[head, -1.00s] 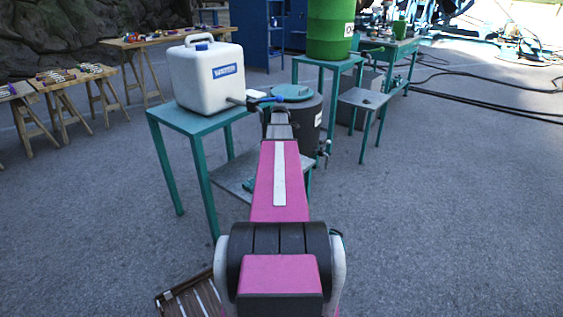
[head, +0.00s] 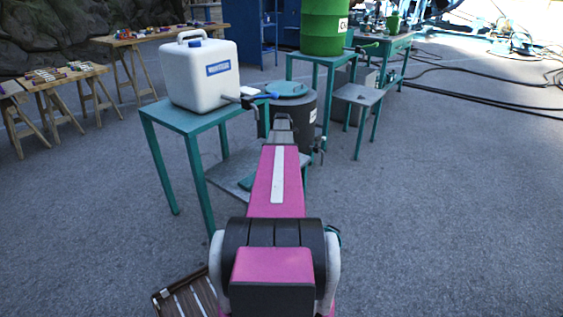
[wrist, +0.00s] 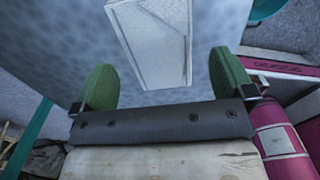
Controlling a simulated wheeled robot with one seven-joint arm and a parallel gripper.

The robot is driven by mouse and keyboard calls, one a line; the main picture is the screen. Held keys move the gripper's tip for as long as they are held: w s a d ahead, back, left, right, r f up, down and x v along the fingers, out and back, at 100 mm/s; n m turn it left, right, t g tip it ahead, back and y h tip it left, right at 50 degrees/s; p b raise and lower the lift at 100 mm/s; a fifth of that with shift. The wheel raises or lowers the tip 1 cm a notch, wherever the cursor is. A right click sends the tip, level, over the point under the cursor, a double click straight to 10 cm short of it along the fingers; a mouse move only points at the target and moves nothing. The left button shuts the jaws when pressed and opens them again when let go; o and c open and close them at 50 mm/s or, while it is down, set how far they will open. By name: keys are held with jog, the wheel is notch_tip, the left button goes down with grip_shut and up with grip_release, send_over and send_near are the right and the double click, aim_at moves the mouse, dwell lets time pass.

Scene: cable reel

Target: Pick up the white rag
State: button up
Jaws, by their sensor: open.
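The white rag (wrist: 152,42) shows in the wrist view as a pale, flat, folded rectangle. It lies on a mottled grey-blue surface (wrist: 60,45) at the top middle, and its upper end is cut off by the frame. My gripper (wrist: 165,82) is open, with its two green fingers wide apart. The rag's near end lies between the fingers in the picture, with gaps on both sides; I cannot tell how high they are above it. In the head view my arm hides the gripper, and I cannot make out the rag for sure.
In the head view a white jug (head: 203,77) with a tap stands on a teal table (head: 175,118). A dark drum (head: 303,125) stands beside it. A green barrel (head: 322,35) stands on another table. Open pavement (head: 430,220) lies to the right.

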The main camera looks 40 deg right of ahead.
notch_tip(320, 180, down, 4)
jog(key=shift+a+r, duration=0.15)
jog(key=shift+r, duration=0.1)
jog(key=c, duration=0.9)
jog(key=shift+c, duration=0.2)
jog(key=shift+r, duration=0.1)
jog(key=shift+r, duration=0.55)
notch_tip(320, 180, up, 3)
jog(key=shift+f, duration=0.1)
jog(key=w+d+r, duration=0.3)
jog(key=d+r, duration=0.4)
jog(key=d, duration=0.4)
jog(key=shift+w, duration=0.25)
